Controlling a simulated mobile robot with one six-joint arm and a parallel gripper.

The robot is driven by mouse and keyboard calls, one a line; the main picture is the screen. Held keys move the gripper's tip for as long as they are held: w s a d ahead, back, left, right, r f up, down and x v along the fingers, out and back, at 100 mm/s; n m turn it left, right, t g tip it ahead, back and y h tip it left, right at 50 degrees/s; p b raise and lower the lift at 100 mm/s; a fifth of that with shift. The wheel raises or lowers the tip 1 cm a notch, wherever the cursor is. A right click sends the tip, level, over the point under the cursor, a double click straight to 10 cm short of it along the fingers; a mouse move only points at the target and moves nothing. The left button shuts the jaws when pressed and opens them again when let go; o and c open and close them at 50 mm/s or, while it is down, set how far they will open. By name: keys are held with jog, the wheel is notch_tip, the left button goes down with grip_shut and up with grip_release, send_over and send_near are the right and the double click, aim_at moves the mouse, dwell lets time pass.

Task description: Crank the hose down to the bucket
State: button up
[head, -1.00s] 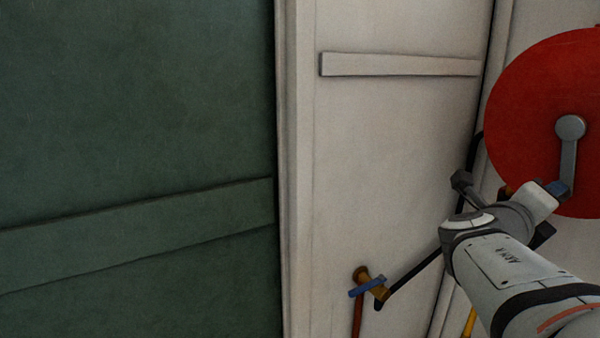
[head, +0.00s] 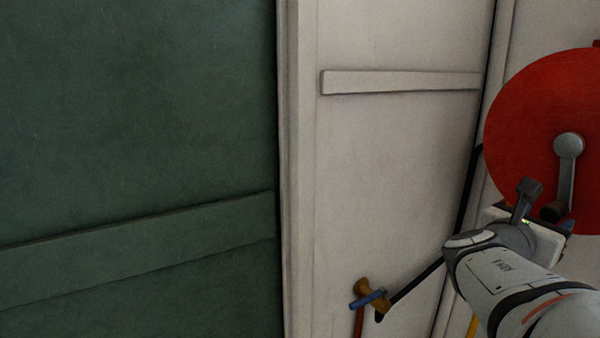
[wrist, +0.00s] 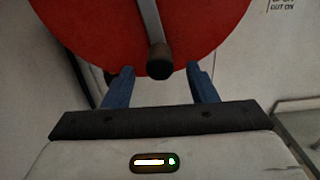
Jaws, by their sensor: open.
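The red hose reel (head: 525,120) is at the right of the head view, with a grey crank arm (head: 567,165) pointing down from its hub. The crank's dark knob (head: 553,211) is at the arm's lower end. In the wrist view the knob (wrist: 160,62) sits ahead of my gripper (wrist: 162,80), centred between its two blue fingers, which are spread apart. It cannot be told whether the knob is within finger reach. A black hose (head: 412,287) runs down from the reel to a brass nozzle with a blue lever (head: 369,299). No bucket is visible.
A green panel (head: 130,120) fills the left. A pale wall with a horizontal batten (head: 400,82) stands between it and the reel. A railing (wrist: 297,103) shows at the right of the wrist view.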

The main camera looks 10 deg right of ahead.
aim_at(558, 208)
jog(key=p+x, duration=0.1)
jog(key=x, duration=0.6)
jog(key=shift+w+d, duration=0.15)
jog(key=shift+d, duration=0.25)
jog(key=shift+c, duration=0.5)
grip_shut()
